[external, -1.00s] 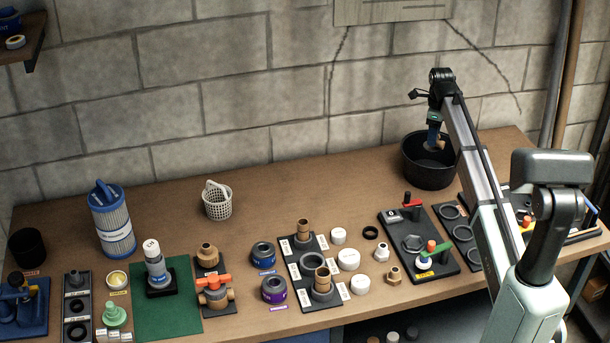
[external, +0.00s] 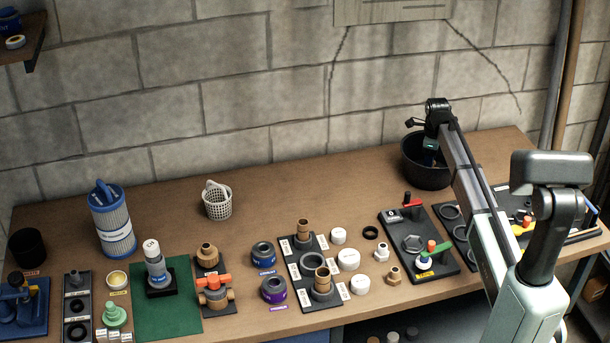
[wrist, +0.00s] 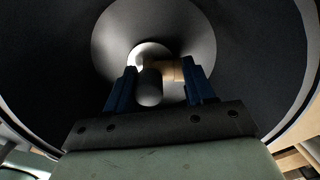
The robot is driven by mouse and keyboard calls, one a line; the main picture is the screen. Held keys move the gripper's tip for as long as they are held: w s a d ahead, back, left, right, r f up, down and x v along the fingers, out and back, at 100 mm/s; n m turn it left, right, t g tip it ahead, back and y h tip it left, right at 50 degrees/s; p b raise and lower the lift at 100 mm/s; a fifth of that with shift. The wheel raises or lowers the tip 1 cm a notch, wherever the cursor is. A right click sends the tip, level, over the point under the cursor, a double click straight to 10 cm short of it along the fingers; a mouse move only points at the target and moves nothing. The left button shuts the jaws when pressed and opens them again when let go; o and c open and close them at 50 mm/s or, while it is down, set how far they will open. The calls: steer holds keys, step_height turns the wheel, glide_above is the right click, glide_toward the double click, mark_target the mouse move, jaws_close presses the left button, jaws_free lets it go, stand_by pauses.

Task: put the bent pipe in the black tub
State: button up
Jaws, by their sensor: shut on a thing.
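The black tub (external: 424,174) stands at the back right of the bench, and its dark inside (wrist: 245,50) fills most of the wrist view. My gripper (external: 432,158) reaches down into the tub, its fingers partly hidden by the rim and wrist in the external view. In the wrist view, my gripper (wrist: 160,85) has its two blue fingers shut on the bent pipe (wrist: 178,70), a tan piece with a pale, bright end. The pipe is inside the tub's opening, close above or at the floor; I cannot tell whether it touches. In the external view the pipe is hidden.
Black trays with fittings (external: 418,245) lie in front of the tub. White caps (external: 348,259), a white basket (external: 217,201) and a blue filter cartridge (external: 112,222) stand further left. The bench is clear left of the tub, and the block wall is behind.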

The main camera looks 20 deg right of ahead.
steer(key=shift+f, duration=0.15)
steer(key=o, duration=1.2)
step_height(320, 180, up, 12)
stand_by(0.5)
